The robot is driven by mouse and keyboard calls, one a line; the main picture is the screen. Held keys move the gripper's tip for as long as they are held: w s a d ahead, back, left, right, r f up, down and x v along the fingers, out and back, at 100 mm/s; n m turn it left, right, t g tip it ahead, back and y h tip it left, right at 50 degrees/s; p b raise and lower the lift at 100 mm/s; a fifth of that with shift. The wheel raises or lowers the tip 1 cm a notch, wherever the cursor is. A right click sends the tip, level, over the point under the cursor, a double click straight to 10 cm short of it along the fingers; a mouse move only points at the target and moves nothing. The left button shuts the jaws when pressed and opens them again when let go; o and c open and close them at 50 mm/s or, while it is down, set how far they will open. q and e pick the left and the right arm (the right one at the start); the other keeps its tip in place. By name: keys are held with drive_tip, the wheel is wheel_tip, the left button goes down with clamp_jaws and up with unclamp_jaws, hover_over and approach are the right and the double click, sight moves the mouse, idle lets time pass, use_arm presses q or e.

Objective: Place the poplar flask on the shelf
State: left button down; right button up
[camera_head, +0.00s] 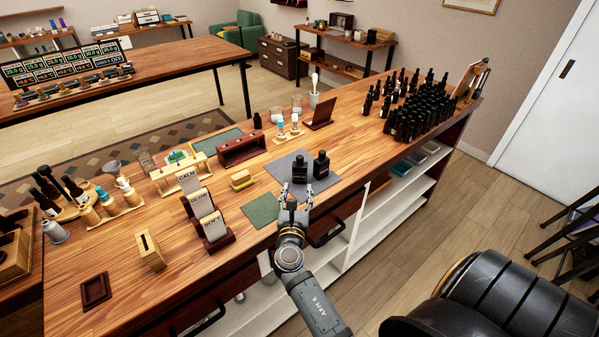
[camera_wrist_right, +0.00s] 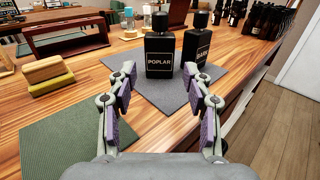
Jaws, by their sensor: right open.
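The poplar flask (camera_wrist_right: 159,56) is a square black bottle with a black cap, labelled POPLAR. It stands upright on a grey mat (camera_wrist_right: 118,64); in the head view it is the left bottle (camera_head: 299,170) of the pair. A similar black flask (camera_wrist_right: 197,48), its label turned and partly readable, stands close to its right. My right gripper (camera_head: 295,195) is open and empty at the counter's front edge, short of the flask; in the right wrist view its fingers (camera_wrist_right: 160,88) frame the poplar flask without touching it. White shelves (camera_head: 376,222) are under the counter's right part. My left gripper is not seen.
A green mat (camera_head: 262,210) lies left of the gripper. Yellow blocks (camera_head: 241,180), a label stand (camera_head: 213,226) and a dark red rack (camera_head: 241,148) stand to the left and behind. Many black bottles (camera_head: 420,115) crowd the far right. The counter between is fairly clear.

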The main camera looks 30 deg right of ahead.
drive_tip(key=x, duration=0.5)
drive_tip(key=shift+w+d, duration=0.1)
drive_tip(key=shift+d, duration=0.1)
drive_tip(key=x, duration=0.5)
drive_tip(key=shift+w+r+b, duration=0.15)
drive_tip(key=shift+w+b, duration=0.05)
drive_tip(key=shift+b, duration=0.2)
drive_tip(key=shift+s, duration=0.1)
drive_tip(key=shift+s+r, duration=0.1)
drive_tip(key=shift+r, duration=0.05)
drive_tip(key=shift+c, duration=1.3)
clamp_jaws()
drive_tip(key=shift+r, duration=0.55)
wheel_tip(320, 180, up, 10)
drive_tip(key=shift+r+p, duration=0.15)
drive_tip(key=shift+p, duration=1)
wheel_tip(320, 180, up, 17)
hover_over(299, 168)
drive_tip(key=x, duration=0.2)
drive_tip(key=shift+s+f, duration=0.2)
drive_tip(key=shift+f, duration=0.05)
